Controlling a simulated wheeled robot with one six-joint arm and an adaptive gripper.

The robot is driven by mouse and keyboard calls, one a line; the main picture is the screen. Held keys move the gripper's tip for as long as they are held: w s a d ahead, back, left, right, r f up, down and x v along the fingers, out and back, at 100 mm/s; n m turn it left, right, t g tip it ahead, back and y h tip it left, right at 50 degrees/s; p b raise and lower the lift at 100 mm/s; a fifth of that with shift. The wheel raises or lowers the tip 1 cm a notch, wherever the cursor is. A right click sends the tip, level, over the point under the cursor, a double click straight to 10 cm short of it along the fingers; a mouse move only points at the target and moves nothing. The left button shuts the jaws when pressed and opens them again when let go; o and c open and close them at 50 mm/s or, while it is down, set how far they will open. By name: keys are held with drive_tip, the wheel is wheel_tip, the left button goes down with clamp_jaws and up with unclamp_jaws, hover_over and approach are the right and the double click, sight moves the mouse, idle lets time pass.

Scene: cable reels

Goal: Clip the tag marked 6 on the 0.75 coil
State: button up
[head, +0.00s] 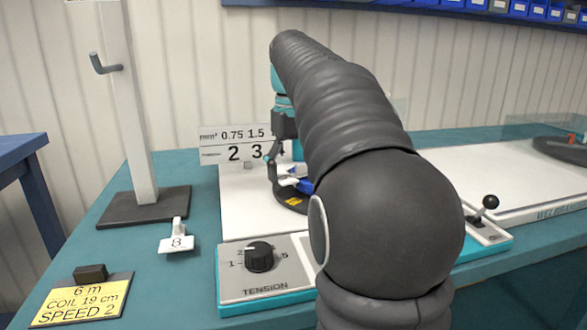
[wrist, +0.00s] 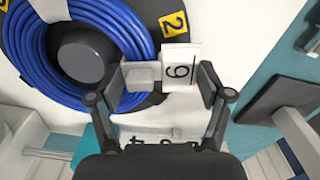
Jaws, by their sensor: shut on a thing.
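My gripper (wrist: 161,87) is shut on a white tag (wrist: 180,69) and its pale clip body, which sit between the two fingers. The tag's digit reads as a 6 in the wrist view. The blue cable coil (wrist: 122,72) lies around a dark hub on a dark reel with a yellow label marked 2. The tag is at the coil's edge in that view; I cannot tell whether it touches the cable. In the head view my arm hides most of the coil (head: 304,187), and my gripper (head: 277,172) is over the reel. No 0.75 mark shows on the coil.
A second tag (head: 177,240) marked 8 stands at the left, near a post base (head: 145,206). A sign (head: 233,146) lists 0.75 over 2 and 1.5 over 3. A tension dial (head: 259,257), yellow card (head: 82,302) and joystick (head: 485,208) are in front.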

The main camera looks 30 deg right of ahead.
drive_tip(key=shift+f, duration=0.4)
drive_tip(key=shift+c, duration=0.5)
drive_tip(key=o, duration=1.1)
drive_tip(key=shift+r, duration=0.15)
drive_tip(key=shift+r+p, duration=0.9)
drive_tip(key=shift+r, duration=2.55)
